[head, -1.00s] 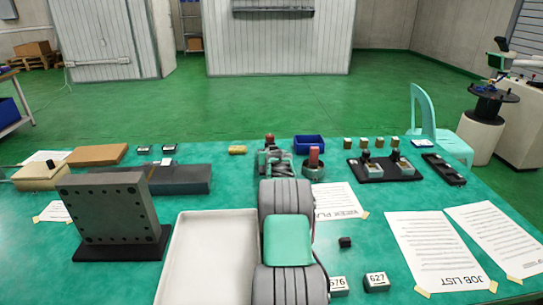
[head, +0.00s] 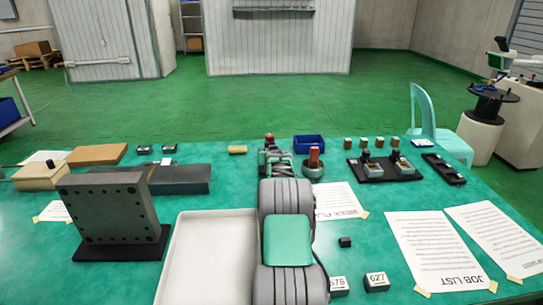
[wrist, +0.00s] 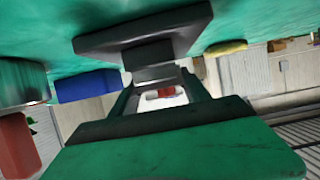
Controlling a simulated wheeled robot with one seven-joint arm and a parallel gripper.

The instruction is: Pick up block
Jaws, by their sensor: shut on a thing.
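My gripper (head: 274,158) is at the far side of the table, beyond my grey and green arm, which hides part of it in the head view. In the wrist view, the view is upside down and my gripper (wrist: 152,76) is shut on a dark block (wrist: 145,30) with a wide, flat shape and a narrower neck. A small red part (head: 269,138) shows just beyond the gripper in the head view. I cannot tell whether the block touches the table.
A round pot with a red handle (head: 314,155) stands close to the right of my gripper, and a blue bin (head: 308,144) is behind it. A yellow piece (head: 237,150) lies to the left. A white tray (head: 185,255) and an upright drilled plate (head: 108,210) are nearer.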

